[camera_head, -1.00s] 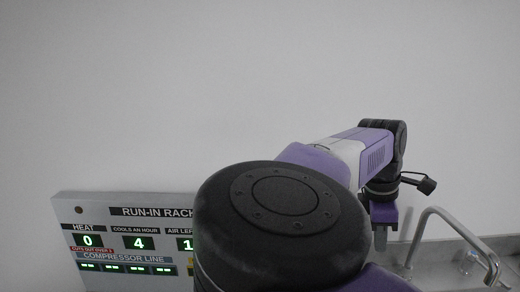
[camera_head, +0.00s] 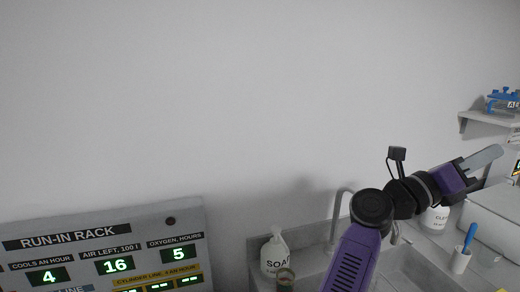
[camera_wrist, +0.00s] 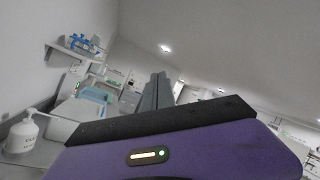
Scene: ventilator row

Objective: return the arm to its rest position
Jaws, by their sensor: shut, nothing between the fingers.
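My arm reaches in from the bottom of the head view, purple and black, in front of the sink area. My gripper (camera_head: 484,158) is at its far end, at the right, pointing right and slightly up. The grey fingers lie together with nothing between them. In the wrist view my gripper (camera_wrist: 155,92) shows its fingers side by side and shut, pointing away into the room. It is raised above the counter and appears apart from the things around it.
The run-in rack panel (camera_head: 105,245) stands at lower left, reading 4, 16 and 5. A soap bottle (camera_head: 274,256), a tap (camera_head: 337,215), a white bottle (camera_head: 434,219) and a cup with a blue brush (camera_head: 461,258) are near the sink. A wall shelf (camera_head: 490,121) is at right.

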